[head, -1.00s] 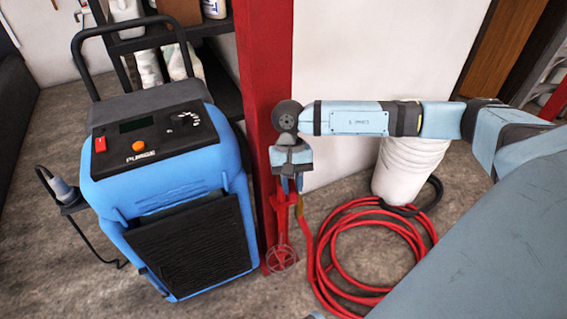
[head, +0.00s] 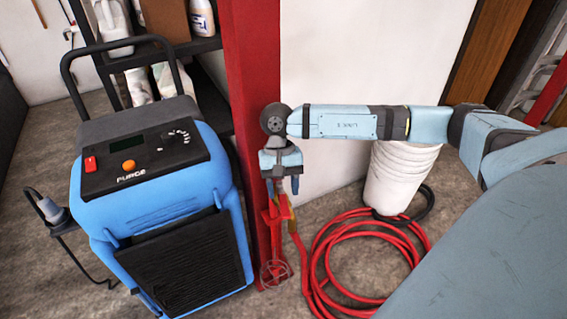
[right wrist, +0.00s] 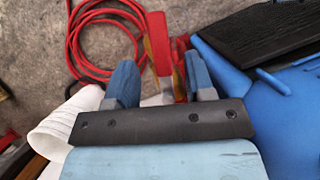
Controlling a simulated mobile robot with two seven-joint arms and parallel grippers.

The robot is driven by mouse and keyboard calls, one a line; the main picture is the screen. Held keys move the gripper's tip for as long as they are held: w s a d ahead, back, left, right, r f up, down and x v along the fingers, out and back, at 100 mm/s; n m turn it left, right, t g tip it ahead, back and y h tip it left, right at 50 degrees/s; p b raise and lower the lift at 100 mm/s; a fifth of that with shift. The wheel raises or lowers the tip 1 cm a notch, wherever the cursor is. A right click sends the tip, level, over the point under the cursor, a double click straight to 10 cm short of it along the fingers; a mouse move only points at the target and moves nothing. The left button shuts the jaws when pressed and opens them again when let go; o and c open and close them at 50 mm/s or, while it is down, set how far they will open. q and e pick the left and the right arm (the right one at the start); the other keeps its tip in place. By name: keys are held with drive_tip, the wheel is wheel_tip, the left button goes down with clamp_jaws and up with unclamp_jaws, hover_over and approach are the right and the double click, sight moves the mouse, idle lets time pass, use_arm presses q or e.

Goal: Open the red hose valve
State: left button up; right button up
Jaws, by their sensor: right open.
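The red hose valve (head: 271,218) stands low beside the red post, with a red upper part, a brass-coloured piece and a round wire wheel (head: 275,272) near the floor. My right gripper (head: 283,188) points down just above the valve's top. In the right wrist view, its two blue fingers (right wrist: 161,68) are apart, and the valve's red bar (right wrist: 159,45) shows between and beyond them. I cannot tell whether a finger touches it. The gripper hides part of the valve's top. My left gripper is in neither view.
A blue machine (head: 150,190) stands close left of the red post (head: 254,90). A coiled red hose (head: 340,292) lies on the floor to the right, by a white bucket (head: 400,178). A white wall panel (head: 370,60) is behind my right arm. Dark shelves (head: 205,45) stand behind the machine.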

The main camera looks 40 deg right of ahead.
sight(281, 194)
drive_tip(key=v, duration=0.4)
drive_tip(key=shift+w+d+r+p, duration=0.1)
drive_tip(key=shift+r+p, duration=0.15)
drive_tip(key=shift+p, duration=0.05)
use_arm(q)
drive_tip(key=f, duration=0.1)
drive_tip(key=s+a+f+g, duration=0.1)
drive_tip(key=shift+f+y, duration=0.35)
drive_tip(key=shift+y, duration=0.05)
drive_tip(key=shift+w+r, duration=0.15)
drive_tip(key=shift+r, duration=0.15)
